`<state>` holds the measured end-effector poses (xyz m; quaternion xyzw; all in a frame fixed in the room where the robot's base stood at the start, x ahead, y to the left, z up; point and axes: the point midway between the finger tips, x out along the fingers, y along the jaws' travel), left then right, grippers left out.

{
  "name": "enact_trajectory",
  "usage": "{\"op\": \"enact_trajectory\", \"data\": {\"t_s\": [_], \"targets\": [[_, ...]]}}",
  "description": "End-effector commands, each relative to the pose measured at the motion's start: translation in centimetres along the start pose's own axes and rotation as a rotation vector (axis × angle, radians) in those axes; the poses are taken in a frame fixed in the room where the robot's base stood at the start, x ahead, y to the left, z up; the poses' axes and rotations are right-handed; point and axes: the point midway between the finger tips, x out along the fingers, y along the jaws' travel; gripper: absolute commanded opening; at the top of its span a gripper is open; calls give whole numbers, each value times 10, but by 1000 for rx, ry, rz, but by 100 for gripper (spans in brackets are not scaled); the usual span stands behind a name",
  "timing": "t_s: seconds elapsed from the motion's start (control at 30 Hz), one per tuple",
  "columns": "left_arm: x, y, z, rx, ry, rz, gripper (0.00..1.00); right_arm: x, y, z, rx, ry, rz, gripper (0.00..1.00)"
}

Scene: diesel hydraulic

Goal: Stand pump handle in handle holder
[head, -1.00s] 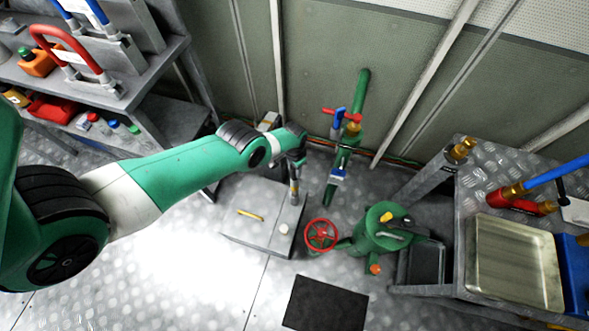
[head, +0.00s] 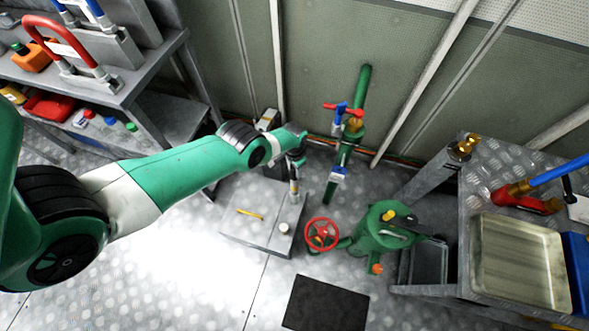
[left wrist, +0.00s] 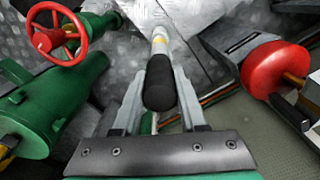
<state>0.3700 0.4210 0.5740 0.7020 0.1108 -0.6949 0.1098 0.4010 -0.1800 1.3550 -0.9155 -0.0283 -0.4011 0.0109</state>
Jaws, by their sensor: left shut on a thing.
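My left gripper (head: 297,158) is shut on the pump handle (head: 294,188), a slim stick with a black grip and a pale metal shaft with a yellow band. The handle hangs nearly upright, its lower end over the right rear part of a low grey box (head: 262,212). In the left wrist view the black grip (left wrist: 160,86) lies between the fingers, and the shaft points away toward the box top. I cannot tell whether the lower tip sits in a holder or is just above the surface. No separate handle holder is clearly visible. My right gripper is out of view.
A green pump body (head: 384,228) and a red handwheel (head: 322,234) stand right of the box. A green pipe with a red valve lever (head: 343,107) rises behind. A shelf (head: 150,80) is at left, a workbench at right. A dark mat (head: 325,303) lies in front.

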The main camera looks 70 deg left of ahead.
Motion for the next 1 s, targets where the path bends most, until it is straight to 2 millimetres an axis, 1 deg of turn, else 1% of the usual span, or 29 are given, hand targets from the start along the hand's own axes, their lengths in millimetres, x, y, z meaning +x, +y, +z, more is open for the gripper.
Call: {"op": "enact_trajectory", "data": {"t_s": [0.23, 0.27, 0.4, 0.43, 0.77, 0.87, 1.0], "targets": [[0, 0, 0, 0, 1, 0, 0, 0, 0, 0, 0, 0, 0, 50], [0, 0, 0, 0, 1, 0, 47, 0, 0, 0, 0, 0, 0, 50], [0, 0, 0, 0, 1, 0, 72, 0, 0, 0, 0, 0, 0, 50], [0, 0, 0, 0, 1, 0, 76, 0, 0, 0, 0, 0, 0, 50], [-1, 0, 0, 0, -1, 0, 76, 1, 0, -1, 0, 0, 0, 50], [-10, 0, 0, 0, 0, 0, 76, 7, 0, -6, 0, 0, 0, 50], [-32, 0, 0, 0, 0, 0, 76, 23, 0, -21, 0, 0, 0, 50]]}}
